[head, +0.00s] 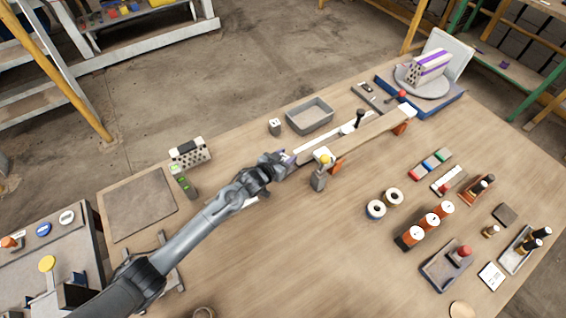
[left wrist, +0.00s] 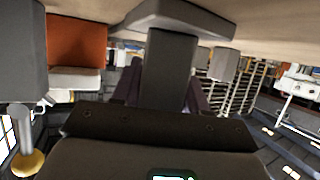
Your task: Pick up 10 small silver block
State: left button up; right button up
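My left gripper (head: 288,158) is low over the table at the near left end of a long pale rail. In the left wrist view its dark purple fingers (left wrist: 163,92) stand on either side of a grey block-like piece (left wrist: 168,65). I cannot tell whether they press on it. In the head view the gripper hides that piece. A small grey block with a white top (head: 275,127) stands apart, beyond the gripper. I cannot tell which piece is the small silver block. My right gripper is in neither view.
A grey clamp with a yellow knob (head: 320,175) stands close to the right of my gripper; the knob shows in the left wrist view (left wrist: 28,163). A wooden beam (head: 365,137) lies behind it. A grey tray (head: 309,115) is further back.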

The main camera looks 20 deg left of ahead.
pick_arm(q)
grip_shut()
jog(key=shift+r, duration=0.1)
jog(key=shift+w+r, duration=0.1)
